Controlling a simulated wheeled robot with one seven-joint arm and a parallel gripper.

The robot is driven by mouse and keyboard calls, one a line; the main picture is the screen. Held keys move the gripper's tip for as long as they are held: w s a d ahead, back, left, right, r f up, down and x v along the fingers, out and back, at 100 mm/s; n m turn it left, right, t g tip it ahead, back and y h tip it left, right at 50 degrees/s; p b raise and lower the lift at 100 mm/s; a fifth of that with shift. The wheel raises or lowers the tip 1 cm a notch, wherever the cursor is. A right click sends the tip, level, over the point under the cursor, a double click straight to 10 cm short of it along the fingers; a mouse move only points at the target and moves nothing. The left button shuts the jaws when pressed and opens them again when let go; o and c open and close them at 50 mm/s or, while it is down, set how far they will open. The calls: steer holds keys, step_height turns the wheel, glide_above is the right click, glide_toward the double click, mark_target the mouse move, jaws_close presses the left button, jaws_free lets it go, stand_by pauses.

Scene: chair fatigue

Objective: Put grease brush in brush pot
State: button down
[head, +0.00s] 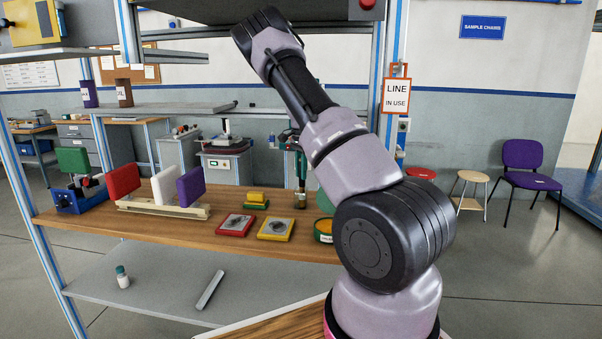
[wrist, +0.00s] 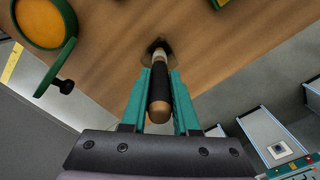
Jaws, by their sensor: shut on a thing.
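The grease brush (wrist: 160,98) has a dark handle with a light wooden end and dark bristles. My gripper (wrist: 160,76) is shut on its handle, with one green finger on each side. In the head view the brush (head: 300,198) hangs upright, bristles down, at the far side of the wooden bench; I cannot tell if it touches the top. A round green container with an orange inside (head: 324,229) stands nearer, partly behind my arm; it also shows in the wrist view (wrist: 68,55). A green shape (head: 323,203) beside my arm is mostly hidden. I cannot tell which is the brush pot.
The bench top (head: 185,226) also holds a red tray (head: 235,226), a yellow tray (head: 275,229), a yellow-and-green block (head: 257,199), and a rack (head: 165,209) of coloured pads. A blue fixture (head: 80,197) stands at the left. Bare wood lies along the front left.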

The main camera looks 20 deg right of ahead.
steer(key=c, duration=0.7)
jaws_free()
steer(key=shift+f, duration=0.15)
steer(key=shift+f, duration=0.1)
steer(key=r, duration=0.7)
steer(key=a+r, duration=0.1)
steer(key=r, duration=0.2)
steer(key=shift+w+r, duration=0.1)
steer(key=shift+r, duration=0.25)
